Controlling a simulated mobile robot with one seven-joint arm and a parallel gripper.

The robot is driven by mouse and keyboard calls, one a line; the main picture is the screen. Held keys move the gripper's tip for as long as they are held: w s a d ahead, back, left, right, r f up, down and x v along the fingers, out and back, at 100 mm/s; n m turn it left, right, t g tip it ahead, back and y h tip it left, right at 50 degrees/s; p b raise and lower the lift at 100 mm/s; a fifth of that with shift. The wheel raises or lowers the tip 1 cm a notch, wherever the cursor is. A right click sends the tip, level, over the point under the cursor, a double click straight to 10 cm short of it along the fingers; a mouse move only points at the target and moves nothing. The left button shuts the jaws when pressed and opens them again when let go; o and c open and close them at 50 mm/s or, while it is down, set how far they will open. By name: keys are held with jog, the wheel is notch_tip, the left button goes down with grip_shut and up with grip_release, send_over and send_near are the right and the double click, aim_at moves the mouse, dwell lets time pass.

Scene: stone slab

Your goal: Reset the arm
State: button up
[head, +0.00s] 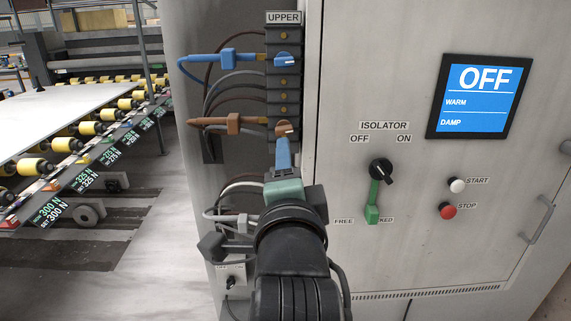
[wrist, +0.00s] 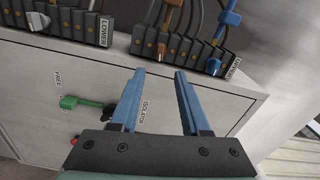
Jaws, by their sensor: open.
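My gripper (head: 283,152) is in front of the grey cabinet, just below the upper terminal block (head: 284,90) in the head view. Its blue fingers point up. In the wrist view my gripper (wrist: 160,74) has its two blue fingers apart, with nothing between them. My dark arm rises from the bottom of the head view and hides part of the cabinet front and most of the lower terminal block. The wrist view shows that lower block (wrist: 75,20) at upper left, labelled LOWER.
A blue connector (head: 228,57) and a brown connector (head: 232,122) with cables stick out left of the upper block. Right of my arm are the black isolator knob (head: 381,171), its green handle (head: 373,214) hanging down, two buttons and a screen (head: 473,96) reading OFF. A roller conveyor stands left.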

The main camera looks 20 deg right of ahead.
jog(key=s+a+r+n+t+y, duration=0.1)
jog(key=s+a+r+n+t, duration=0.2)
jog(key=s+a+r+n, duration=0.1)
jog(key=s+a+r+n+t+y, duration=0.2)
jog(key=s+a+r+n+t, duration=0.1)
jog(key=r+n, duration=0.5)
jog(key=s+a+r+n+t+y, duration=0.1)
jog(key=s+a+r+n+t, duration=0.3)
jog(key=s+r+n, duration=0.3)
notch_tip(320, 180, up, 4)
jog(key=shift+s+a+r+y, duration=0.1)
jog(key=shift+s+a+y, duration=0.25)
jog(key=shift+a, duration=0.3)
